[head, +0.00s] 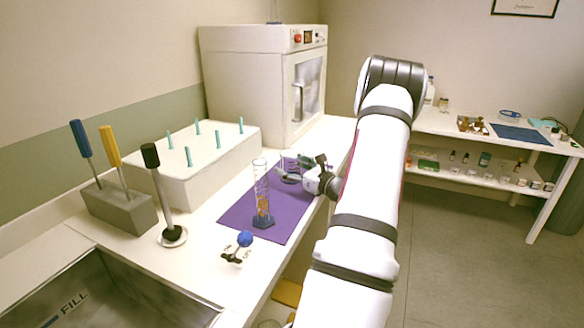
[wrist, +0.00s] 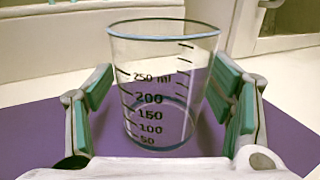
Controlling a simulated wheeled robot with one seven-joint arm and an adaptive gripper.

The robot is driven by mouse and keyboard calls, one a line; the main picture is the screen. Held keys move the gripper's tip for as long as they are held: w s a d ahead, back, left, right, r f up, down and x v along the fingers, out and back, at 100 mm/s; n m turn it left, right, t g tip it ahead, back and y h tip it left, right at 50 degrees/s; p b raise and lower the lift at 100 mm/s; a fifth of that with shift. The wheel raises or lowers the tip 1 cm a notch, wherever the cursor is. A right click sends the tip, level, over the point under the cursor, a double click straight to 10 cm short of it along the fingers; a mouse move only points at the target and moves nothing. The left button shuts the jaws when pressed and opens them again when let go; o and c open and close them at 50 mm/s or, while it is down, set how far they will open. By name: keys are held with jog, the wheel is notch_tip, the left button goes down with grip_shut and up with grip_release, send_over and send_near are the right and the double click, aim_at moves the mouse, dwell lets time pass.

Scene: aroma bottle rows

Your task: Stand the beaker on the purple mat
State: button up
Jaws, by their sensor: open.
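The clear glass beaker (wrist: 160,90), with black volume marks, stands upright on the purple mat (wrist: 30,135) in the wrist view. Purple shows around and through its lower part. In the head view the beaker (head: 289,158) is small and partly hidden by my gripper, at the far part of the purple mat (head: 240,213). My gripper (wrist: 160,100) is open, with one green-padded finger on each side of the beaker. Gaps show between the pads and the glass. My gripper also shows in the head view (head: 291,172).
A tall graduated cylinder (head: 262,195) stands on the mat nearer the camera. A blue-topped object (head: 244,239) lies beside the mat. A white pegged block (head: 190,160), a white oven (head: 262,85) and a tool holder (head: 118,207) line the counter. A sink (head: 100,300) is at front left.

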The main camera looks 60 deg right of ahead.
jog(key=shift+s+r, duration=0.1)
jog(key=shift+r, duration=0.1)
jog(key=v, duration=1.2)
